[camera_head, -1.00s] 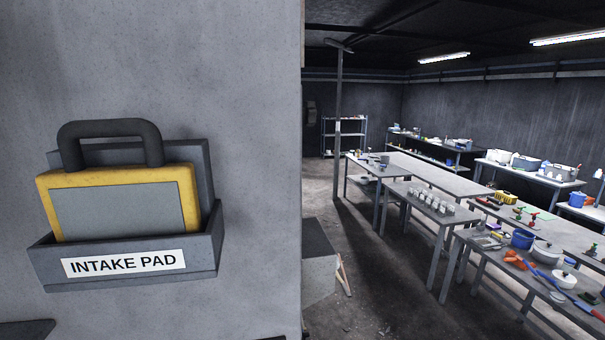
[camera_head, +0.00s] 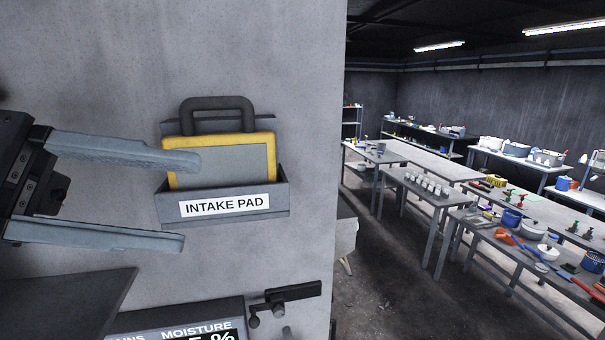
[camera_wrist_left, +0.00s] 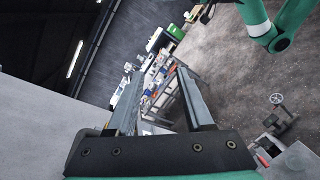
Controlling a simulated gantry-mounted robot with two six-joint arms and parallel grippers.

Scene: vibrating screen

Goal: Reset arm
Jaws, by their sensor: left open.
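My left gripper (camera_head: 192,202) comes in from the left in the head view. Its two long grey fingers are spread wide with nothing between them. The upper fingertip overlaps the left edge of the yellow-framed intake pad (camera_head: 228,163) in the picture; I cannot tell whether they touch. The pad stands in a grey wall holder (camera_head: 280,205) labelled INTAKE PAD, its dark handle upward. In the left wrist view the open fingers (camera_wrist_left: 155,75) point toward distant tables. My right gripper is not seen.
A grey wall (camera_head: 310,120) carries the holder. Below it are a moisture display (camera_head: 180,325) and a dark lever (camera_head: 292,291). Long tables (camera_head: 430,190) with tools, pots and bottles stand at right, with open floor (camera_head: 385,290) before them.

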